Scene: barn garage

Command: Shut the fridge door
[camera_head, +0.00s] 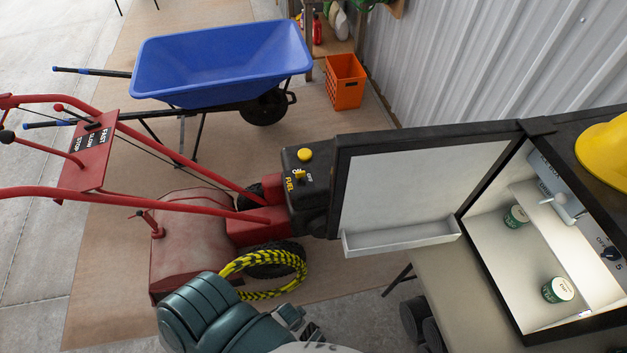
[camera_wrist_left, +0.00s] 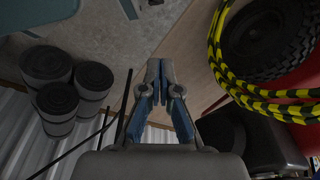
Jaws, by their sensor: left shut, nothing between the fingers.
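The small fridge (camera_head: 587,250) stands open at the right on a pale table, with two green-labelled cans (camera_head: 557,290) inside. Its door (camera_head: 420,182) swings wide out to the left, showing a white inner panel and a door shelf (camera_head: 400,238). My left gripper (camera_head: 303,322) is low in the head view, left of and below the door's free edge, apart from it. In the left wrist view, my left gripper (camera_wrist_left: 160,66) has its fingertips together with nothing between them. My right gripper is not in view.
A red tiller (camera_head: 190,235) with a black engine (camera_head: 308,185) sits close to the door's free edge. A yellow-black hose (camera_head: 265,260) hangs near my left arm. A yellow helmet (camera_head: 605,150) rests on the fridge.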

